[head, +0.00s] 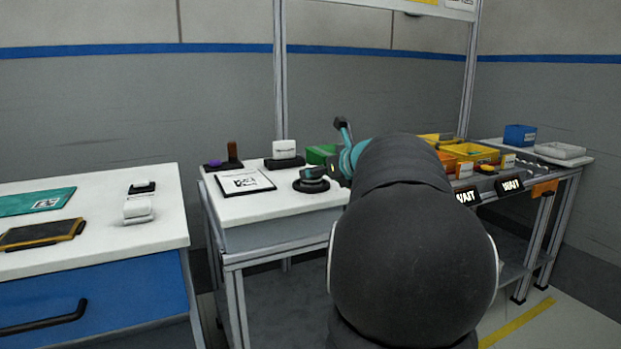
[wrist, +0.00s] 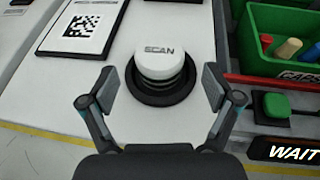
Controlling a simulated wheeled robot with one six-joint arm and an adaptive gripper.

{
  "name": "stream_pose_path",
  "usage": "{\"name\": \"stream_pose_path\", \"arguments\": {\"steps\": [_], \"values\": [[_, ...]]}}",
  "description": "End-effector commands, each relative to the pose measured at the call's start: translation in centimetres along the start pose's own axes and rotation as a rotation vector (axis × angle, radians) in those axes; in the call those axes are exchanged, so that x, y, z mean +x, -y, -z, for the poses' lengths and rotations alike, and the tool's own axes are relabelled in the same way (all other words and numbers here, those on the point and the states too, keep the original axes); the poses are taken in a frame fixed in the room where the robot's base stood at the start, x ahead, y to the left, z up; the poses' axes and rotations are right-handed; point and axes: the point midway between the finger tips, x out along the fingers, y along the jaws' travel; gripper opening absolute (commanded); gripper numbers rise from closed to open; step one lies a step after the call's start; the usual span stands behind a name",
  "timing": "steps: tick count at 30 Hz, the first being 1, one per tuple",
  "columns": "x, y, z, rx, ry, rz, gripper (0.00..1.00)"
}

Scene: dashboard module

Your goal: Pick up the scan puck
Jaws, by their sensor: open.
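The scan puck (wrist: 163,66) is a round piece with a white top marked SCAN. It sits in a round black base (wrist: 160,98) on the white table, and the base also shows in the head view (head: 311,187). My gripper (wrist: 161,87) is open and empty, with one finger on each side of the puck in the wrist view. I cannot tell the height gap between the fingers and the puck. In the head view the puck's top is largely hidden by my gripper.
A board with a printed code (wrist: 82,28) lies left of the puck. A green bin (wrist: 282,50) with several coloured pieces and a green button (wrist: 276,105) on a black block are to the right. A white device on a black stand (head: 284,150) stands behind. White table surface is clear around the base.

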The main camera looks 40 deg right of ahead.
Motion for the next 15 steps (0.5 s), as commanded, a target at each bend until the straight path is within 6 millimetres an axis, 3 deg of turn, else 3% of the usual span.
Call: {"name": "stream_pose_path", "arguments": {"steps": [9,15], "values": [[4.1,-0.1,-0.2,0.0,0.0,-0.002,0.89],[4.5,0.0,-0.2,0.0,0.001,0.001,0.89]]}}
